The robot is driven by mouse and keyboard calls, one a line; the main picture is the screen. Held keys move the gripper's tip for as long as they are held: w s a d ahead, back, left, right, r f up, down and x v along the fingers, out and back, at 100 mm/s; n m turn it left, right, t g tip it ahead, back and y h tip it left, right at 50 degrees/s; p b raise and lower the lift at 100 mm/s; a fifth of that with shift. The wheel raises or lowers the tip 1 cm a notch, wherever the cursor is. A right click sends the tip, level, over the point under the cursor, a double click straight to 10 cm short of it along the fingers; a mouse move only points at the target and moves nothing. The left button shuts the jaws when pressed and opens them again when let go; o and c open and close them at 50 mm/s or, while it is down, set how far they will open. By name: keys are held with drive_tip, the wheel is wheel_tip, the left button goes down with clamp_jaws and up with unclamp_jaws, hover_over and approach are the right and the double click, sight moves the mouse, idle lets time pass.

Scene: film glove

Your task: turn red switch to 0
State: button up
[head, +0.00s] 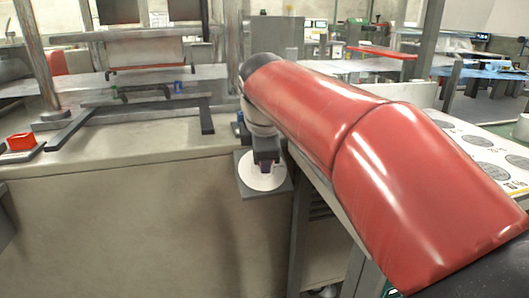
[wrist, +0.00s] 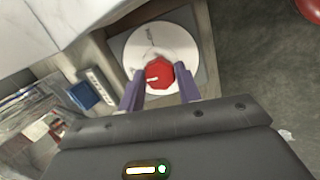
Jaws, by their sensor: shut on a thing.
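The red switch (wrist: 158,73) is an octagonal red knob with a white mark, set on a round white dial plate (wrist: 182,45). In the wrist view my gripper (wrist: 160,80) has its two purple fingers on either side of the knob, shut on it. The knob's white mark points to the left, slightly down. Lettering on the dial is too small to read. In the head view the white dial (head: 262,181) sits on a grey square plate at the bench's front face. My gripper (head: 265,168) covers the knob there.
My red arm crosses the right of the head view. A red button box (head: 21,142) stands on the bench at the left. A blue part (wrist: 83,95) and a pale strip with markings (wrist: 101,86) lie left of the dial.

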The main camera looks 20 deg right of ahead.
drive_tip(key=shift+n, duration=0.7)
drive_tip(key=o, duration=1)
drive_tip(key=shift+c, duration=0.2)
drive_tip(key=v, duration=0.7)
drive_tip(key=shift+s+r+p, duration=0.25)
drive_tip(key=shift+s+p, duration=0.05)
drive_tip(key=shift+p, duration=0.15)
drive_tip(key=shift+a, duration=0.1)
